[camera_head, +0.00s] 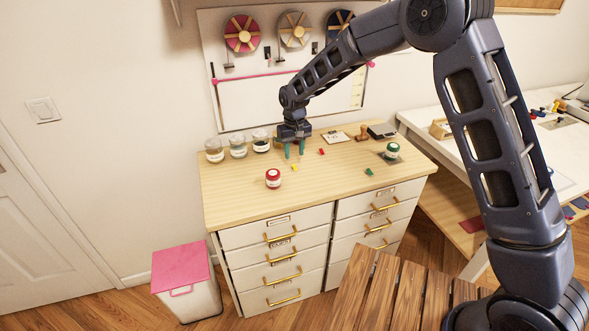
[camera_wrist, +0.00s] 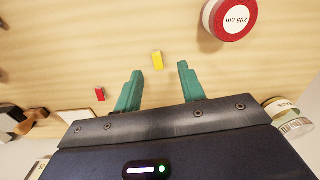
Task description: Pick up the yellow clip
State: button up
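The yellow clip (camera_wrist: 157,61) lies on the light wooden top of the drawer cabinet, and it also shows as a small speck in the head view (camera_head: 294,168). My gripper (camera_wrist: 159,80) is above the cabinet top with its two teal fingers spread apart and nothing between them. In the wrist view the clip shows just beyond the fingertips, roughly midway between them. In the head view my gripper (camera_head: 294,154) hangs fingers down, behind the clip. The height of the fingertips over the wood is hard to tell.
A red-lidded jar (camera_wrist: 229,18) stands near the clip. A red clip (camera_wrist: 100,94) lies on the other side. Several glass jars (camera_head: 238,147) stand at the back left. The wood around the yellow clip is bare.

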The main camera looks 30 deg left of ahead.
aim_at(295, 168)
jog(key=f, duration=0.2)
jog(key=w+f, duration=0.1)
jog(key=f, duration=0.4)
jog(key=shift+w+a, duration=0.15)
grip_shut()
